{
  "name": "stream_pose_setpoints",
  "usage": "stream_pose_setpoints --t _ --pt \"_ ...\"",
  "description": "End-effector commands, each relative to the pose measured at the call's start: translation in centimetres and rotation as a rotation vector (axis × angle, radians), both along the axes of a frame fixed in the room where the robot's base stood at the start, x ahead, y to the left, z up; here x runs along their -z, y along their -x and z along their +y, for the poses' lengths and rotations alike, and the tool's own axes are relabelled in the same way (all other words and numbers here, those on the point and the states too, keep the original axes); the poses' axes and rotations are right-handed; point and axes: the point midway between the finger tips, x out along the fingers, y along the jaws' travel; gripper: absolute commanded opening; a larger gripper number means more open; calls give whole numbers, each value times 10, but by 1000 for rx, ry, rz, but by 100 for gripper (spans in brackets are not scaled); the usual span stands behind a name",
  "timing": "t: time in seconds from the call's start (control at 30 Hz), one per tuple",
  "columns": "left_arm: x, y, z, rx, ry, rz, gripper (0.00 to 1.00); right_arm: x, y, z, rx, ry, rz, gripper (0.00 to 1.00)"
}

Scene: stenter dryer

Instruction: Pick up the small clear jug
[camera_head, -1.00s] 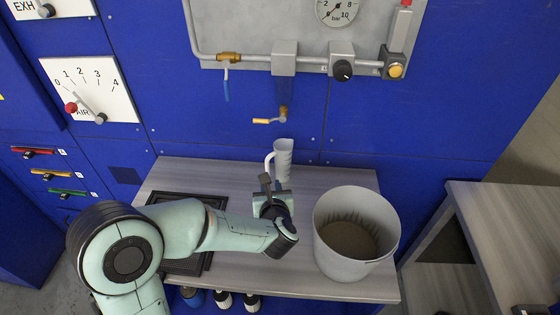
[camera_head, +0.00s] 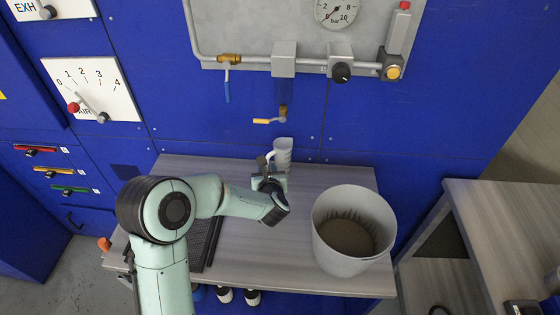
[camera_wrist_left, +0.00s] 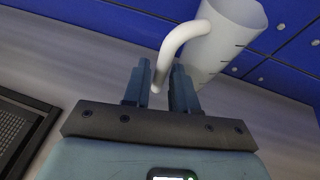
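The small clear jug (camera_head: 284,152) stands upright near the back edge of the grey bench, below the small tap. It is whitish and translucent, and its handle is on the left side. My left gripper (camera_head: 267,168) is just in front of the jug, at the handle side. In the left wrist view the jug (camera_wrist_left: 228,38) is at the top, and its curved handle comes down between the two fingers of my left gripper (camera_wrist_left: 162,88). The fingers are apart, with a visible gap beside the handle. The jug's base is partly hidden behind the gripper in the head view.
A large grey bucket (camera_head: 355,265) stands on the bench (camera_head: 300,262) to the right of my gripper. A black tray (camera_head: 207,245) lies at the left, partly behind my arm. A tap with a yellow handle (camera_head: 264,121) sticks out above the jug. A blue panel (camera_head: 420,110) rises behind.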

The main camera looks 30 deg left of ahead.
Motion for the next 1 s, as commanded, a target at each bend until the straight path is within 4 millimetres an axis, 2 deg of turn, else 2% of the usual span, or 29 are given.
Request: stream_pose_setpoints --t 0.03,0.07,0.1,0.47,0.63,1.0 --pt "0 0 0 0 0 0 14 0 0 0 0 0 0 36" --pt "0 0 0 0 0 0 4 0 0 0 0 0 0 36" --pt "0 0 0 0 0 0 0 0 0 0 0 0 0 36" --pt "-1 0 -1 1 0 -1 0 1 1 0 0 0 1 36" --pt "-9 4 -3 1 -2 -4 0 7 4 0 0 0 4 36" --pt "-77 4 -3 0 0 -7 0 4 2 0 0 0 2 36"
